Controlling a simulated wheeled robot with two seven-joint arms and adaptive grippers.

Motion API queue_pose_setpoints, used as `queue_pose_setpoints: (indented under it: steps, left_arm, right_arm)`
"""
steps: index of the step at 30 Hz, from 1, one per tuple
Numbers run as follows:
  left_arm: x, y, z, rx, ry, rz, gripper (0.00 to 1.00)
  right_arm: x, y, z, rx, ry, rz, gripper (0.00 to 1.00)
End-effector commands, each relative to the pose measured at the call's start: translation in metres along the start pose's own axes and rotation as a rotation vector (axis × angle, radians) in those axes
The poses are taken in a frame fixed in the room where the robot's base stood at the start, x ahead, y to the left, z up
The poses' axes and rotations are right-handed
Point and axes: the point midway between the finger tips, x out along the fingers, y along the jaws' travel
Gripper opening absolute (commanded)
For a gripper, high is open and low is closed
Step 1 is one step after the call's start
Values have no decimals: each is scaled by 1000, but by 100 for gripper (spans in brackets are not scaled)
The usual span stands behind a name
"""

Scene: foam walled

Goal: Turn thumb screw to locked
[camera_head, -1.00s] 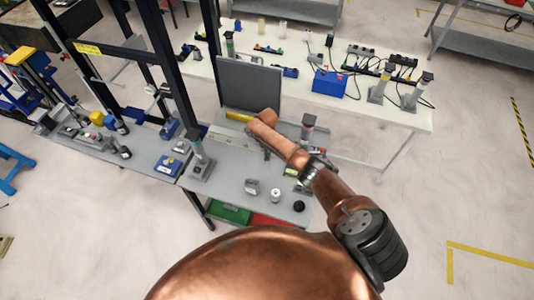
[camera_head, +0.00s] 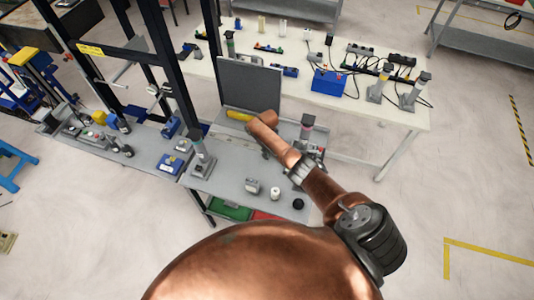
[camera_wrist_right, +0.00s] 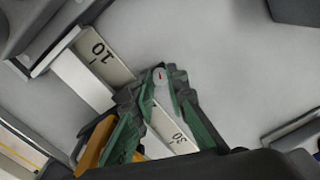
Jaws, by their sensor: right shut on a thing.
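In the right wrist view, a small pale round screw head (camera_wrist_right: 160,77) with a red mark sits between the fingertips of my right gripper (camera_wrist_right: 156,88). The green and dark grey fingers are shut on it. A pale scale strip (camera_wrist_right: 105,62) runs beneath the fingers, with the numbers 10 and 30 showing. Most of the screw's sides are hidden by the fingers. In the head view, my copper right arm reaches over the grey workbench (camera_head: 228,178), and its gripper is mostly hidden. My left gripper is not in view.
A grey upright panel (camera_head: 250,85) stands at the back of the bench. A black knob (camera_head: 298,203) and small parts lie near its front edge. A white table (camera_head: 405,115) with a blue box (camera_head: 329,83) stands behind. Dark frame posts rise at the left.

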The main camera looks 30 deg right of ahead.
Motion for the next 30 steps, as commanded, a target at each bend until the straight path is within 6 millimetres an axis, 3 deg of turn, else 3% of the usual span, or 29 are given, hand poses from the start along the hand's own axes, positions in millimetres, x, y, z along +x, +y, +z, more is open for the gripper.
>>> queue_pose_setpoints:
  steps: [16,17,24,30]
  left_arm:
    - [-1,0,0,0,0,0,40]
    - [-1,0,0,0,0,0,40]
    - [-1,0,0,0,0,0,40]
    - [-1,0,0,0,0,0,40]
  right_arm:
    - [0,1,0,26,2,1,0]
    - [0,1,0,26,2,1,14]
    - [0,0,0,26,2,1,30]
    - [0,0,0,25,1,0,31]
